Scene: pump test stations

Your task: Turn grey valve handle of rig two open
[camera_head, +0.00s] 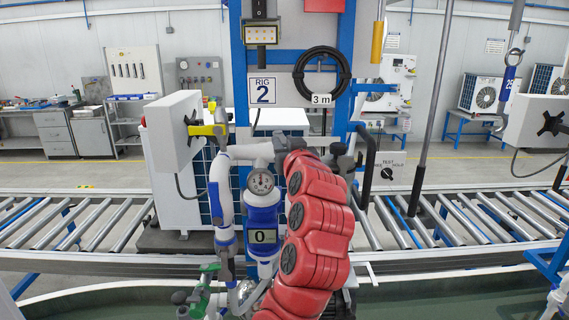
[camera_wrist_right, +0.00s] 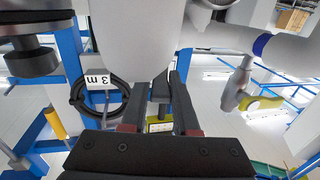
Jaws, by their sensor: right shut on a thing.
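The white pipework of rig two stands in the middle of the head view, below the RIG 2 sign (camera_head: 262,91). My red right arm reaches up in front of it. My right gripper (camera_head: 280,146) is at the top of the pipe, right of the gauge (camera_head: 260,182). In the right wrist view, my right gripper (camera_wrist_right: 159,118) is shut on the grey valve handle (camera_wrist_right: 161,88), which stands between its fingers below a white pipe body. In the head view my arm and gripper mostly hide this handle. My left gripper is not in view.
A yellow handle (camera_head: 206,130) sits left of the pipe top, and also shows in the wrist view (camera_wrist_right: 262,103). A green handle (camera_head: 207,278) is lower left. A coiled black hose (camera_head: 321,76) hangs above. Roller conveyors (camera_head: 75,222) run behind.

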